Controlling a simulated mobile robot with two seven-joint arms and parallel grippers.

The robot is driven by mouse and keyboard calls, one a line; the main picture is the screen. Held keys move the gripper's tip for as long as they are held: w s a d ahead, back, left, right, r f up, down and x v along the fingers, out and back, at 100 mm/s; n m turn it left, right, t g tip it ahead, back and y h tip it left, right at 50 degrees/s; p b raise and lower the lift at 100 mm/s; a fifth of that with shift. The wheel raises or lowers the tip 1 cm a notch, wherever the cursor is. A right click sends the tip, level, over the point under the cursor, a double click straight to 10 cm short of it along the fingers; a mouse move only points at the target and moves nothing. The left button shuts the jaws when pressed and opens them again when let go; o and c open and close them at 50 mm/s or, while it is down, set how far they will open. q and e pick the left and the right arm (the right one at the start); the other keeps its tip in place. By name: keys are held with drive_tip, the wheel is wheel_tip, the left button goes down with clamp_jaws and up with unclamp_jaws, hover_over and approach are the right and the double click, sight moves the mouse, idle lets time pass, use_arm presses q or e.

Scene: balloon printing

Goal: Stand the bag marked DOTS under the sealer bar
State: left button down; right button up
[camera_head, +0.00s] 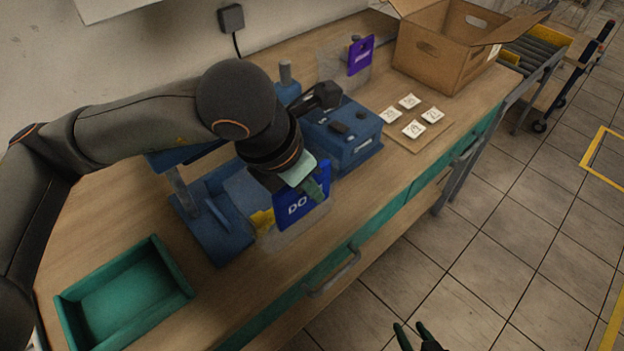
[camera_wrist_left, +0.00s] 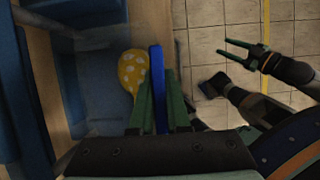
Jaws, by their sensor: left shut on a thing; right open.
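The DOTS bag is a clear bag with a blue header (camera_head: 289,207) reading "DO", the rest covered by my gripper, and a yellow balloon (camera_head: 262,221) inside. My left gripper (camera_head: 314,186) is shut on the header. In the left wrist view the header (camera_wrist_left: 158,88) is edge-on between the fingers, beside the white-dotted yellow balloon (camera_wrist_left: 131,70). A blue machine with a low base (camera_head: 213,222) stands left of the bag, partly behind my arm; I cannot make out its bar clearly. My right gripper (camera_head: 405,336) is open and empty, low over the floor side; it also shows in the left wrist view (camera_wrist_left: 226,51).
A second blue machine (camera_head: 352,148) stands right of my left gripper. Behind it hangs a purple-headed bag (camera_head: 360,56). A board (camera_head: 420,138) with several cards, a cardboard box (camera_head: 440,55) and an empty green tray (camera_head: 128,300) are on the bench.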

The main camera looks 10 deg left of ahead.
use_arm(q)
drive_tip(key=f, duration=0.2)
drive_tip(key=f+b, duration=0.1)
drive_tip(key=shift+w+a+f, duration=0.15)
drive_tip(key=shift+w+a, duration=0.15)
drive_tip(key=shift+a, duration=0.1)
drive_tip(key=shift+w+a, duration=0.25)
drive_tip(key=shift+w+a+p, duration=0.55)
drive_tip(key=shift+w+a, duration=0.25)
drive_tip(key=shift+a, duration=0.3)
drive_tip(key=shift+w+a+p, duration=0.55)
drive_tip(key=shift+w+a, duration=0.25)
drive_tip(key=shift+a, duration=0.25)
drive_tip(key=shift+w+a+f+b, duration=0.2)
drive_tip(key=shift+a+f+b, duration=0.05)
drive_tip(key=shift+b, duration=0.05)
drive_tip(key=shift+w+a+b, duration=0.35)
drive_tip(key=shift+w+a, duration=0.35)
drive_tip(key=shift+a, duration=0.1)
drive_tip(key=c, duration=0.8)
unclamp_jaws()
